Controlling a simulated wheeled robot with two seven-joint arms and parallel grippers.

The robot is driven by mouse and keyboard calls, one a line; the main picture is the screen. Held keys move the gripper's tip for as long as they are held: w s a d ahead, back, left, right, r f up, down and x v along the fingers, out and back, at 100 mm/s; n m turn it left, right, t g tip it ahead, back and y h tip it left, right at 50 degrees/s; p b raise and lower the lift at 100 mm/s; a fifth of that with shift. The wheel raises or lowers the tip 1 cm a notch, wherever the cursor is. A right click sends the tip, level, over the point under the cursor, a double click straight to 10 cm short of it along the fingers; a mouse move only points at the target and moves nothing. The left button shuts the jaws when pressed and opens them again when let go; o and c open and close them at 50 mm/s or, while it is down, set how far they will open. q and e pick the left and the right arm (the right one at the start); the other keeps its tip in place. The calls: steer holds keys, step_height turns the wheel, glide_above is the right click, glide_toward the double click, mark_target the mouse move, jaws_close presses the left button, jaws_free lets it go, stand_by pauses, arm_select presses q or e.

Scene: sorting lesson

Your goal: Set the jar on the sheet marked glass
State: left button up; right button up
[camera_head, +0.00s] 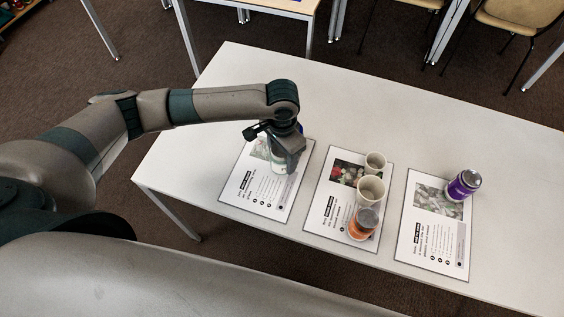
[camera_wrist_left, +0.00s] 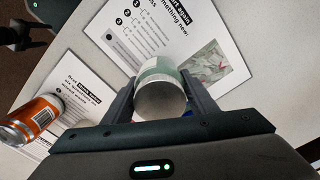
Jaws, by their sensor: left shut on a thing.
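My left gripper (camera_head: 286,150) is shut on the jar (camera_head: 277,163), a pale glass with a green and white label. The jar also shows between the fingers in the left wrist view (camera_wrist_left: 160,88). It is over the upper part of the left sheet (camera_head: 246,188); I cannot tell whether its base touches the sheet. The middle sheet (camera_head: 322,220) and the right sheet (camera_head: 412,238) lie to its right, each with a picture and text. The heading words are too small to tell which sheet is marked glass.
An orange can (camera_head: 361,224) and two pale cups (camera_head: 370,189) (camera_head: 375,161) stand on the middle sheet. A purple can (camera_head: 460,188) stands at the right sheet's upper right. A small blue thing (camera_head: 299,128) is partly hidden behind my left gripper. The far tabletop (camera_head: 400,125) is clear.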

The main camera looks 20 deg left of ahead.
mark_target(282, 164)
arm_select(q)
steer(key=shift+f+p, duration=0.6)
steer(key=shift+f, duration=1.4)
steer(key=shift+f, duration=0.1)
steer(key=o, duration=1.2)
steer(key=shift+c, duration=0.2)
step_height(282, 164, up, 11)
steer(key=shift+f+b, duration=0.2)
steer(key=shift+b, duration=1)
steer(key=shift+r, duration=0.85)
